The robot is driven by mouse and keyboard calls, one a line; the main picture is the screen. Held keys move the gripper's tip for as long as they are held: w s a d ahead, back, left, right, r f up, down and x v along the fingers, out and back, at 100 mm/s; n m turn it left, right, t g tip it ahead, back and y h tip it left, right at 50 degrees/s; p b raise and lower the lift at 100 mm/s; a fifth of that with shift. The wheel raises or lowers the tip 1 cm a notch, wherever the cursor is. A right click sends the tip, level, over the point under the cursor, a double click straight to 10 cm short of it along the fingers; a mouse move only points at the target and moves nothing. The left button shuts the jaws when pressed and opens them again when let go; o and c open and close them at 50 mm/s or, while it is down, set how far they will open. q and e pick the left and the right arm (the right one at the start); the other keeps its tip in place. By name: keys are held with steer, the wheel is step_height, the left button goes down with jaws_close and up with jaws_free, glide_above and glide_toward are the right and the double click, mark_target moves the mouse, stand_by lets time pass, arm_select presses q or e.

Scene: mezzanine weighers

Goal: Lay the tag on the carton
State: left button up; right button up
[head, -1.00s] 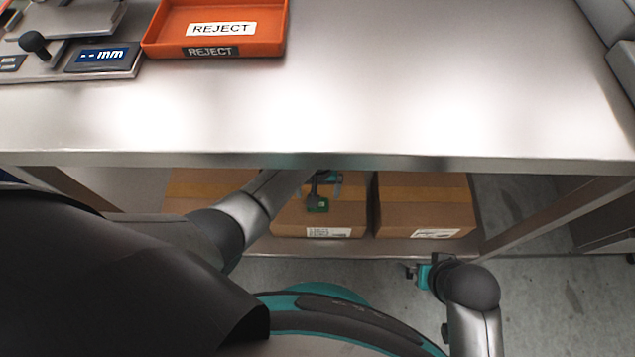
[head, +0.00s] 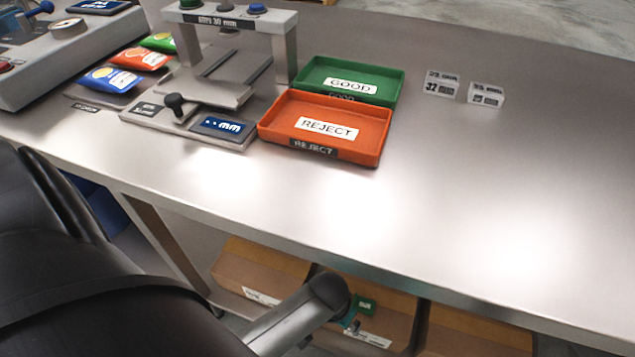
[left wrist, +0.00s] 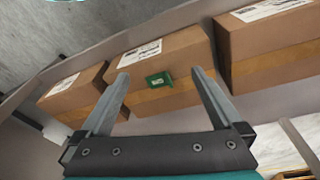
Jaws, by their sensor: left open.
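The tag (head: 365,306) is a small green rectangle with a pale mark, seen over the middle carton in the head view. In the left wrist view the tag (left wrist: 159,80) appears to lie on that brown carton (left wrist: 180,50), near the edge by its white label. My left gripper (left wrist: 160,74) is open, its two fingers apart on either side of the tag and not touching it. In the head view my left wrist hides part of the carton (head: 395,304) and most of the gripper. My right gripper is out of view.
More cartons stand on either side, one at the left (head: 262,268) and one at the right (head: 478,330), on a shelf under the steel bench (head: 480,200). The bench edge overhangs them.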

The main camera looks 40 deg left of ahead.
arm_select(q)
steer(key=s+a+r+m+t, duration=0.1)
steer(key=s+a+r+m, duration=0.1)
steer(key=s+r, duration=0.1)
steer(key=shift+s+a, duration=0.25)
steer(key=shift+s, duration=0.6)
steer(key=shift+c, duration=0.2)
